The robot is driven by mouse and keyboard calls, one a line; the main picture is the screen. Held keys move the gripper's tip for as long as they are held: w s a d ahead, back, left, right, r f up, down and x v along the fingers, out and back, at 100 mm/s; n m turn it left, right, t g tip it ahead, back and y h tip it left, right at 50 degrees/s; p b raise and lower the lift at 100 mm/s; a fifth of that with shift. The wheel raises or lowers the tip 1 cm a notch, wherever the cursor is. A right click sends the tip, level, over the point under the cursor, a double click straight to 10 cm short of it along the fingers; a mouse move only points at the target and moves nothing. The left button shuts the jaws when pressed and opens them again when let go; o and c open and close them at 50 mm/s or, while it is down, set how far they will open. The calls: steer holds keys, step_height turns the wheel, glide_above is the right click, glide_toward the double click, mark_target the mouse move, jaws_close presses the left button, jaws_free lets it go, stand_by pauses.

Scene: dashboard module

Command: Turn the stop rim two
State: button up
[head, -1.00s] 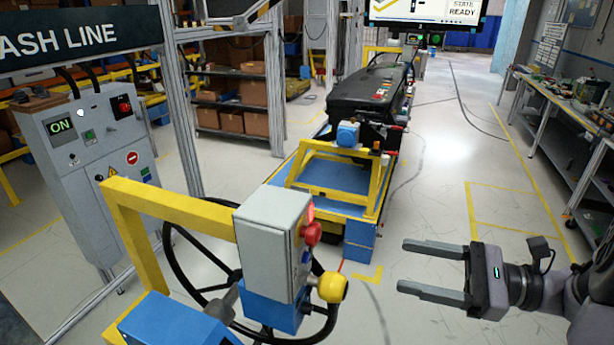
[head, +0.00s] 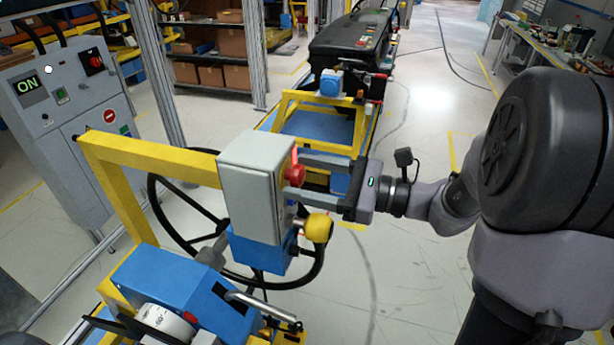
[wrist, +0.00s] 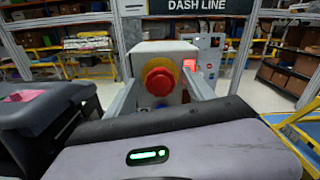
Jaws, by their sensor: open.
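A grey control box (head: 258,185) hangs on the yellow frame, above a blue lower part. A red stop button (head: 294,172) sticks out of its right side. In the wrist view the red stop button (wrist: 160,79) sits on a yellow ring (wrist: 171,65), facing me near the middle. My gripper (head: 303,179) is open, with its two fingers pointing left at the box. In the wrist view the fingers lie on both sides of the button, with gaps. I cannot tell how deep the fingertips reach past the button.
A black steering wheel (head: 185,245) is behind and below the box. A yellow knob (head: 318,228) sits just below my lower finger. A yellow frame (head: 160,158) stands left. A red light glows beside the button. The floor at the lower right is clear.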

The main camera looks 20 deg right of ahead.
jaws_close()
steer(key=shift+p, duration=0.35)
steer(key=m+p, duration=0.2)
steer(key=p, duration=0.1)
steer(key=shift+r+m, duration=0.2)
steer(key=shift+m, duration=0.2)
steer(key=m+p, duration=0.3)
steer(key=shift+d+f+p, duration=0.1)
steer(key=shift+p, duration=0.3)
steer(key=shift+f+m+p, duration=0.1)
steer(key=shift+m+p, duration=0.35)
steer(key=shift+m, duration=0.15)
